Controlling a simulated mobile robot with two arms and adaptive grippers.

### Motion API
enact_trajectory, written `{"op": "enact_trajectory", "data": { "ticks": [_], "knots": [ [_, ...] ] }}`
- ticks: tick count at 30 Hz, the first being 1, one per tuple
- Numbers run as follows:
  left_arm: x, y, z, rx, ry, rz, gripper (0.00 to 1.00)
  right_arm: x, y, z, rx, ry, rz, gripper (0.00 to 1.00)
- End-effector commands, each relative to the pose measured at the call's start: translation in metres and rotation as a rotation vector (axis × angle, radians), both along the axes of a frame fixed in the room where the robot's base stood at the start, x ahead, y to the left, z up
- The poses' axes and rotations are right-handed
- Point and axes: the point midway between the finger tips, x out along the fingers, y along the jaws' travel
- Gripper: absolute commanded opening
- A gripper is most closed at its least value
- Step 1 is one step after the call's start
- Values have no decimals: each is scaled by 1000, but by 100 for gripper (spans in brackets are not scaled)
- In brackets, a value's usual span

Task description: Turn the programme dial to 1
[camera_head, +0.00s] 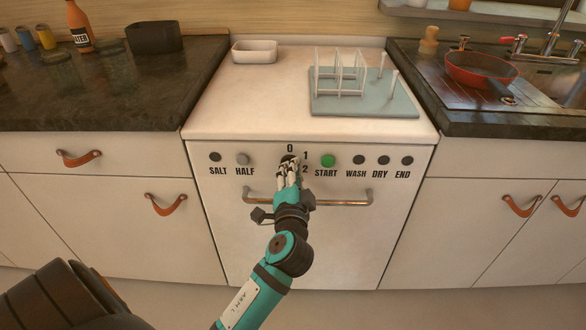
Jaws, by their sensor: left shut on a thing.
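The programme dial (287,159) is on the dishwasher front panel, with the marks 0 above it and 1 and 2 to its right. My left gripper (289,163) is at the dial, shut on it, and covers most of it. Where the dial points is hidden. The white dishwasher (225,225) has its door closed. My right gripper is not in view.
A green START button (328,161) is close to the right of the gripper. A metal handle bar (345,198) runs across the door below the dial. A dish rack (365,103) and a white dish (254,52) stand on top. A red pan (480,70) is at the sink.

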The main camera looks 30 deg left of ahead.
Motion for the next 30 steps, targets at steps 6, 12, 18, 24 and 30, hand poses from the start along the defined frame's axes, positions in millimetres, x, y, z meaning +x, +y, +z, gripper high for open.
{"op": "enact_trajectory", "data": {
  "ticks": [6,12,18,24,30],
  "knots": [
    [0,0,1,6,-1,-1,0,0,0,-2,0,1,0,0],
    [0,0,2,5,-2,-2,16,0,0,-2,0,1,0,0],
    [0,0,1,4,-1,-2,36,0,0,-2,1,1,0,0],
    [0,0,0,3,0,0,36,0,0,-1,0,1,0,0],
    [-15,-10,-1,1,3,-2,36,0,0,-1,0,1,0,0]
  ]
}}
